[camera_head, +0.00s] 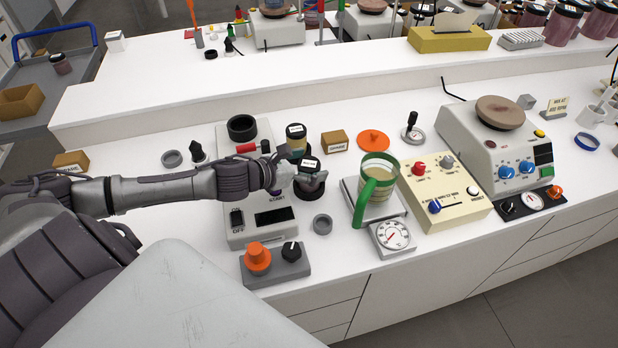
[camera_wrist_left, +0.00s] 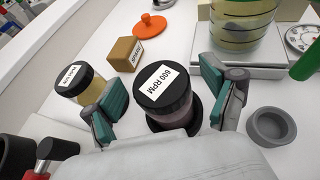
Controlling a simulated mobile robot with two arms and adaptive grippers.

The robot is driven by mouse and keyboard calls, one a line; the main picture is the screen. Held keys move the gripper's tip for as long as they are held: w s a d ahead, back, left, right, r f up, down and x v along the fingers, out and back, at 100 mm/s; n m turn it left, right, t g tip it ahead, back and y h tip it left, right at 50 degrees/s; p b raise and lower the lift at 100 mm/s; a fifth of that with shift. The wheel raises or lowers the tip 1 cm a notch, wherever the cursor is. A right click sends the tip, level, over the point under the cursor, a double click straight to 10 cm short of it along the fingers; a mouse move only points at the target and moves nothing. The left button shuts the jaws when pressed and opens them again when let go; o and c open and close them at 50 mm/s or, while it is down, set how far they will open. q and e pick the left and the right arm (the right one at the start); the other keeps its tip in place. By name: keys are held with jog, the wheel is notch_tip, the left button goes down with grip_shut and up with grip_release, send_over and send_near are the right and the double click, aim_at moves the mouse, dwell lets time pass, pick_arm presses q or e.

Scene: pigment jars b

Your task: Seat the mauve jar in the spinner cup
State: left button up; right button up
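The mauve jar (camera_wrist_left: 174,121) has a black lid labelled "600 RPM"; its lid (camera_head: 309,164) also shows in the head view. Its base is within or against a dark round rim (camera_wrist_left: 193,124); I cannot tell how it sits there. My left gripper (camera_wrist_left: 166,92) is open, with a finger on each side of the jar and gaps showing. The left gripper (camera_head: 292,177) partly hides the jar in the head view. A black ring-shaped cup (camera_head: 241,127), possibly the spinner cup, stands on the back of a pale machine (camera_head: 234,236). My right gripper is out of view.
A yellow jar (camera_head: 297,143) with a black lid stands just behind the mauve jar, beside a brown block (camera_head: 334,141). A small grey cup (camera_head: 322,224) is in front. A green-handled jug (camera_head: 377,185) stands to the right. An orange-knobbed control box (camera_head: 275,264) is near the front edge.

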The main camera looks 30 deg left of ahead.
pick_arm(q)
grip_shut()
jog(key=shift+r, duration=0.15)
